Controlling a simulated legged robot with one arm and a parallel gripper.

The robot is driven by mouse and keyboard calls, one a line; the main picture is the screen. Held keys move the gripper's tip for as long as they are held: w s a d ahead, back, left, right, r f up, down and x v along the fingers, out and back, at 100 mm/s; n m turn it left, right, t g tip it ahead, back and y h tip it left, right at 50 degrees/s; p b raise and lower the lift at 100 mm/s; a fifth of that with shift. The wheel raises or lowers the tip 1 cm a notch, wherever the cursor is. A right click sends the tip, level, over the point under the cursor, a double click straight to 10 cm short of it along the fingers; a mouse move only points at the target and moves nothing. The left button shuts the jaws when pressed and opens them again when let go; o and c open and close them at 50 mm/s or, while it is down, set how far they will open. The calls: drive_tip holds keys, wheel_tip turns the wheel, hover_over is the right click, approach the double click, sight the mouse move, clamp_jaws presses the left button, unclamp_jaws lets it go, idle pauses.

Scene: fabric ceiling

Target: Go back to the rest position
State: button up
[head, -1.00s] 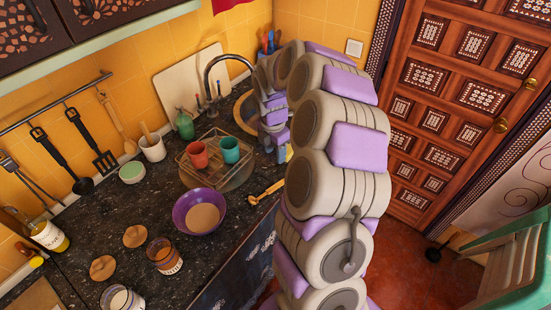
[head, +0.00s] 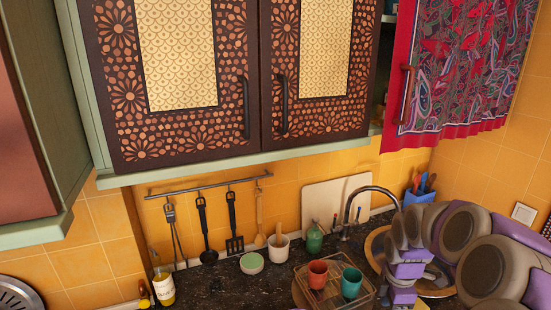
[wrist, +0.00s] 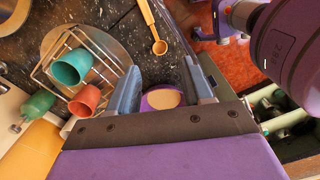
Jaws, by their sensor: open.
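My gripper (wrist: 164,84) shows in the wrist view with its two grey fingers spread apart and nothing held between them. A purple bowl with a tan inside (wrist: 163,99) shows in the gap between the fingers, partly hidden by the gripper's body. In the head view my beige and purple arm is folded at the lower right, with its wrist end near the sink; the fingertips are not clear there.
A wire rack (head: 335,293) holds a red cup (head: 317,272) and a teal cup (head: 351,282) close to my wrist. A faucet (head: 362,200) and green bottle (head: 314,238) stand behind. Patterned cabinets (head: 250,75) hang above the counter. A golden spoon (wrist: 153,30) lies beside the rack.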

drive_tip(key=s+a+r+m, duration=0.4)
drive_tip(key=s+a, duration=0.4)
drive_tip(key=s+a+m, duration=0.3)
drive_tip(key=s+m, duration=0.1)
drive_tip(key=s, duration=0.3)
drive_tip(key=s+a+m+g, duration=0.1)
drive_tip(key=s+a+m, duration=0.1)
drive_tip(key=s+m, duration=0.2)
drive_tip(key=s+a+m+b, duration=0.1)
drive_tip(key=s+a+m, duration=0.2)
drive_tip(key=s, duration=0.7)
drive_tip(key=shift+s+a+r+m+g, duration=0.3)
drive_tip(key=shift+s+r+m+g, duration=0.1)
drive_tip(key=shift+m, duration=0.5)
